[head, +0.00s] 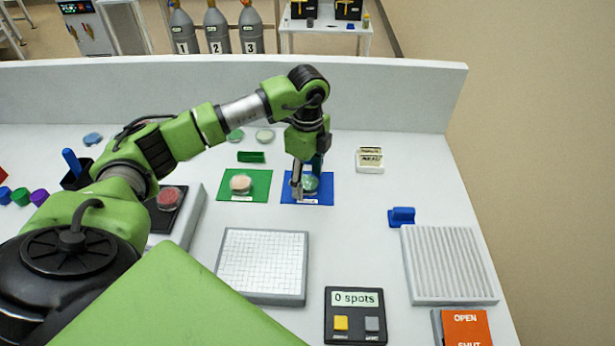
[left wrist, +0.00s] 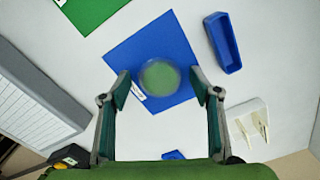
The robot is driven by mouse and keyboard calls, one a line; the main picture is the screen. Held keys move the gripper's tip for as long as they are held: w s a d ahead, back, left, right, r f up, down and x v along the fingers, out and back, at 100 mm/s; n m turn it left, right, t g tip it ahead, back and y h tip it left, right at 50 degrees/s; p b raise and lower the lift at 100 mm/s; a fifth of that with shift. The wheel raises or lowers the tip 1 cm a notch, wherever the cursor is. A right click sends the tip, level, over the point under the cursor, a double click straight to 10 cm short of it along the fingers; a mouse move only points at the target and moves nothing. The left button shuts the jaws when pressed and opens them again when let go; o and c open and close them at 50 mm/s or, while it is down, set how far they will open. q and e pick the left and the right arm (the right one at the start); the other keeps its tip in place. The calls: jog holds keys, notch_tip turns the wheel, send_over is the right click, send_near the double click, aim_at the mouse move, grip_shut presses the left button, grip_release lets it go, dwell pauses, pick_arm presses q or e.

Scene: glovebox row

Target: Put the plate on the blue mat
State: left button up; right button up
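A round dish with green contents, the plate (head: 311,184), is on the blue mat (head: 322,196). In the left wrist view the plate (left wrist: 160,77) lies within the blue mat (left wrist: 178,42), beside a white label. My left gripper (head: 305,182) is above the mat, pointing down. In the left wrist view my left gripper (left wrist: 162,90) has its fingers spread on either side of the plate, with a gap on both sides. It holds nothing. The fingers hide part of the plate in the head view. My right gripper is not in view.
A green mat (head: 263,191) with a pink dish (head: 241,184) lies just left of the blue mat. A blue open holder (left wrist: 222,42) and a small white rack (head: 370,160) are close by. A gridded pad (head: 262,262) and a spot counter (head: 356,316) stand in front.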

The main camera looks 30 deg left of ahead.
pick_arm(q)
jog(key=shift+r, duration=0.4)
notch_tip(320, 180, up, 12)
jog(key=b, duration=0.2)
jog(key=shift+f, duration=0.2)
dwell(0.3)
